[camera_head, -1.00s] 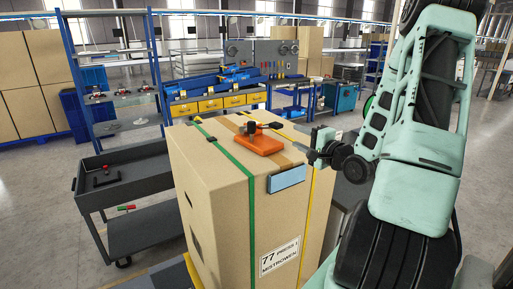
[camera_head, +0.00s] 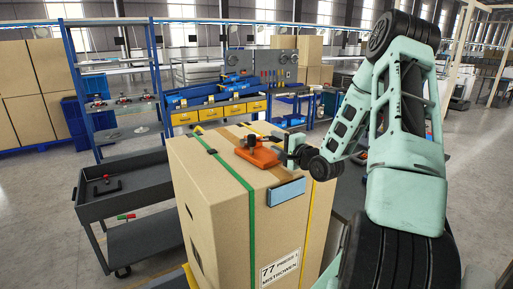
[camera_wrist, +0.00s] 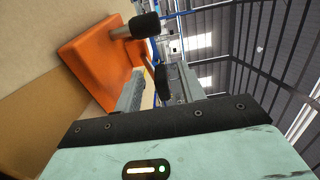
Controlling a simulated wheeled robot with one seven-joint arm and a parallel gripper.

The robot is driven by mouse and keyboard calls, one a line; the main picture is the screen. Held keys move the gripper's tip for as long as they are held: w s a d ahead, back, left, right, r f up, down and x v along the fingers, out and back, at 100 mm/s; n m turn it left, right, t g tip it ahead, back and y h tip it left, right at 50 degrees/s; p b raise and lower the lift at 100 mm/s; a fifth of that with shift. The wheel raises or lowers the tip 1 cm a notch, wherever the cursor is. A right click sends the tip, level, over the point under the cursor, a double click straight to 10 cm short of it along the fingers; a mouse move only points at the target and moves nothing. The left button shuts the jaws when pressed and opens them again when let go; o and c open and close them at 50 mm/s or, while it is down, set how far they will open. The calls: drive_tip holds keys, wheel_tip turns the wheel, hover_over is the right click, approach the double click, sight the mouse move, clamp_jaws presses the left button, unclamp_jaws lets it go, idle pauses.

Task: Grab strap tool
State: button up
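The strap tool (camera_head: 257,153) is an orange block with a black knob, lying on top of a tall cardboard box (camera_head: 222,205). In the wrist view the strap tool (camera_wrist: 92,58) fills the upper left, with a metal arm ending in a black grip. My gripper (camera_head: 286,150) is at the tool's right side, just above the box top. In the wrist view my gripper (camera_wrist: 155,88) has its two grey fingers apart, with a dark end of the tool's lever seemingly at the gap. I cannot tell whether the fingers touch it.
Green and yellow straps run over the box, and a blue pad (camera_head: 286,191) sits on its upper edge. A grey cart (camera_head: 120,190) stands at the left. Blue shelving (camera_head: 115,80) and a workbench with yellow drawers (camera_head: 222,109) are behind.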

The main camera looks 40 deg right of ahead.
drive_tip(key=shift+w+d+p, duration=0.15)
drive_tip(key=shift+w+p, duration=0.05)
drive_tip(key=shift+w, duration=0.5)
drive_tip(key=shift+w+d+p, duration=0.1)
drive_tip(key=shift+w+p, duration=0.1)
drive_tip(key=shift+w, duration=0.45)
clamp_jaws()
idle(0.3)
